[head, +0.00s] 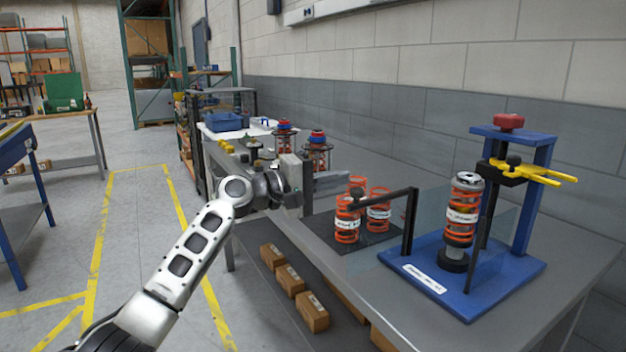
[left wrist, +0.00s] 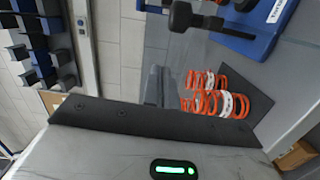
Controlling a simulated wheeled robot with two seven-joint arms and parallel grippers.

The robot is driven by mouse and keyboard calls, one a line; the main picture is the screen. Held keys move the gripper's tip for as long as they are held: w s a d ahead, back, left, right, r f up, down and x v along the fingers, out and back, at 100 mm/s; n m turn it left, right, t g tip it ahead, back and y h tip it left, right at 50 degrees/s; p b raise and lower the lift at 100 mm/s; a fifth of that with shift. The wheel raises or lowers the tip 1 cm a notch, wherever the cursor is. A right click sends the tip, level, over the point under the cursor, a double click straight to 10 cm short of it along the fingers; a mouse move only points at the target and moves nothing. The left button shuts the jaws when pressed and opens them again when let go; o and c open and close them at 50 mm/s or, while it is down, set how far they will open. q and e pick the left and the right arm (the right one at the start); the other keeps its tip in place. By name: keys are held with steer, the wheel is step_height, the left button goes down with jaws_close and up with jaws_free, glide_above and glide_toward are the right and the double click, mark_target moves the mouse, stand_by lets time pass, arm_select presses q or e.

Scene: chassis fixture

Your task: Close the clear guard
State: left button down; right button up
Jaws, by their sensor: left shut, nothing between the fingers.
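The clear guard (head: 376,262) is a see-through panel with a black frame and a black knob (head: 355,203). It stands swung out to the left of the blue press fixture (head: 478,290), leaving the front of the fixture uncovered. The knob and its bar also show at the top of the left wrist view (left wrist: 182,16). My left gripper (head: 340,182) is shut and empty, left of and behind the knob in the head view, apart from it as far as I can tell. In the left wrist view its grey fingers (left wrist: 155,86) point toward the bench. My right gripper is out of view.
An orange coil spring assembly (head: 461,215) stands upright in the fixture, below a yellow fork (head: 525,172) and red knob (head: 508,121). Several loose orange springs (head: 378,212) stand on a dark mat near the guard. Cardboard boxes (head: 290,280) sit on the lower shelf.

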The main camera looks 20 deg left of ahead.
arm_select(q)
steer(key=shift+s+d+f+p, duration=0.1)
steer(key=shift+s+d+p, duration=0.25)
steer(key=shift+s+d, duration=0.35)
steer(key=shift+s+d+f+p, duration=0.1)
steer(key=shift+s+d+p, duration=0.25)
steer(key=shift+s, duration=0.55)
